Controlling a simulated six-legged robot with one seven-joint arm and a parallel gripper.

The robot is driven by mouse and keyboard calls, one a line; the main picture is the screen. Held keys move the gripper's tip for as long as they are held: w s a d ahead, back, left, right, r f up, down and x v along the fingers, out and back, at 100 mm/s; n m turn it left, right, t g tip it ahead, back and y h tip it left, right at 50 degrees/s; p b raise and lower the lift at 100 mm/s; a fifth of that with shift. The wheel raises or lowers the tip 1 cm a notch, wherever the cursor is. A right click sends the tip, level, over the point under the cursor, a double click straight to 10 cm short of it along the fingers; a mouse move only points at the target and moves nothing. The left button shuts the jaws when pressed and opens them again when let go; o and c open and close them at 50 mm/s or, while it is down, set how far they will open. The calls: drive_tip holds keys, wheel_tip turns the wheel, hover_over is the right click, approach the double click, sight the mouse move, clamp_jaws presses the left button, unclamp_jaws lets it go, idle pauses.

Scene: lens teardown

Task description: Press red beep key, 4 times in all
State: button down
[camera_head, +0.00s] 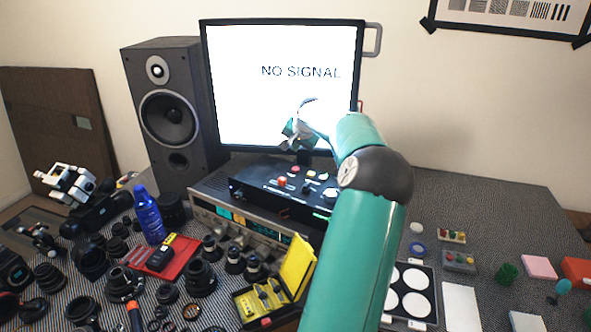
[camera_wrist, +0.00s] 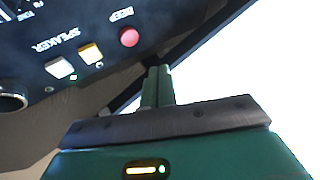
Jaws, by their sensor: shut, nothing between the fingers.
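The red beep key (camera_wrist: 129,37) is a round red button beside the word BEEP on a dark panel, at the upper middle of the wrist view. In the head view a small red key (camera_head: 295,168) shows on the black box (camera_head: 262,187) below the monitor. My gripper (camera_wrist: 158,73) is shut and empty. In the wrist view its fingertips appear just below and right of the red key, with a visible gap. In the head view my gripper (camera_head: 291,138) is in front of the monitor, above the box.
Yellow (camera_wrist: 90,52) and white (camera_wrist: 60,68) keys sit beside the red one. The monitor (camera_head: 235,85) stands close behind, with a speaker (camera_head: 165,60) at left. Lens parts crowd the left table; a yellow case (camera_head: 297,265) stands in front.

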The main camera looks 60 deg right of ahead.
sight(298, 170)
drive_tip(key=shift+s+a+f+n+y, duration=0.1)
drive_tip(key=shift+s+f+n+y, duration=0.3)
drive_tip(key=shift+f+n+y, duration=0.25)
drive_tip(key=shift+s+f+n+t, duration=0.1)
drive_tip(key=shift+s+n+t, duration=0.05)
drive_tip(key=shift+n+t, duration=0.15)
drive_tip(key=shift+n+y, duration=0.25)
drive_tip(key=shift+y, duration=0.2)
drive_tip(key=shift+r+n+t, duration=0.4)
drive_tip(key=shift+r, duration=0.05)
drive_tip(key=r+n, duration=0.1)
drive_tip(key=r+n+t, duration=0.1)
drive_tip(key=r, duration=0.1)
drive_tip(key=r+t, duration=0.1)
drive_tip(key=shift+w+d+r+n+y, duration=0.2)
drive_tip(key=shift+w+n+y, duration=0.1)
drive_tip(key=shift+n, duration=0.1)
drive_tip(key=shift+s+f, duration=0.1)
drive_tip(key=shift+f, duration=0.1)
drive_tip(key=shift+f, duration=4.3)
